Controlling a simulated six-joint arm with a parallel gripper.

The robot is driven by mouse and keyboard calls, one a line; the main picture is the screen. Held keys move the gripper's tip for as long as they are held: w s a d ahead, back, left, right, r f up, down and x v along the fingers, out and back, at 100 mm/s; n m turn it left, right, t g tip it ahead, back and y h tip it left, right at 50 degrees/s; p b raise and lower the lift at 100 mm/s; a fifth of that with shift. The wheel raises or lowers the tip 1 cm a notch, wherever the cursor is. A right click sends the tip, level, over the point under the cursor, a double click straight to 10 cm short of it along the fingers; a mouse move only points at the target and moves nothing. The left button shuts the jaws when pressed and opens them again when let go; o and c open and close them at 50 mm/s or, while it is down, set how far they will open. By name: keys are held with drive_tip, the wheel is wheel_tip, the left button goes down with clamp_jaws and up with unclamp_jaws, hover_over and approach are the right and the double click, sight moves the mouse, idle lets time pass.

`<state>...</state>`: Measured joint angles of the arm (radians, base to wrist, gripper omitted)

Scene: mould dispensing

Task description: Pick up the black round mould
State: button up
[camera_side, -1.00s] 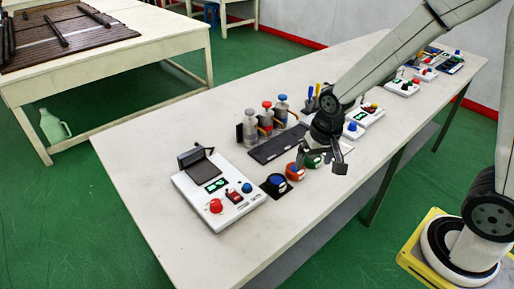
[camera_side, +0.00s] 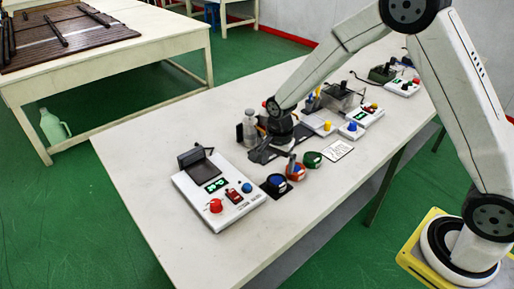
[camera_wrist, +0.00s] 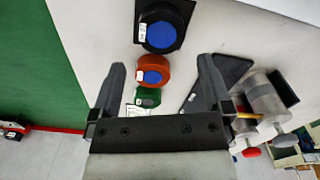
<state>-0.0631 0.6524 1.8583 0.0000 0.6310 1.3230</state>
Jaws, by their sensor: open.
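The black round mould (camera_side: 275,183), with a blue middle, sits on a black square base on the white table, right of the white device. In the wrist view the black mould (camera_wrist: 176,14) is at the top, beyond my fingertips. My gripper (camera_side: 272,158) is open and empty, behind the moulds in the side view. In the wrist view my gripper (camera_wrist: 162,66) has its two fingers wide apart, with nothing held between them. The orange mould (camera_wrist: 139,68) shows between the fingers, and the green mould (camera_wrist: 148,95) closer to the palm.
The orange mould (camera_side: 298,173) and green mould (camera_side: 313,160) stand in a row beside the black one. A white device with a red knob (camera_side: 215,206) is at left. A bottle (camera_side: 250,125) stands behind my gripper. The front table strip (camera_side: 300,215) is clear.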

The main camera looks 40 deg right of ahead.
sight(276, 180)
drive_tip(key=shift+f, duration=1.25)
drive_tip(key=shift+f, duration=2.6)
drive_tip(key=c, duration=1.1)
drive_tip(key=shift+r, duration=0.2)
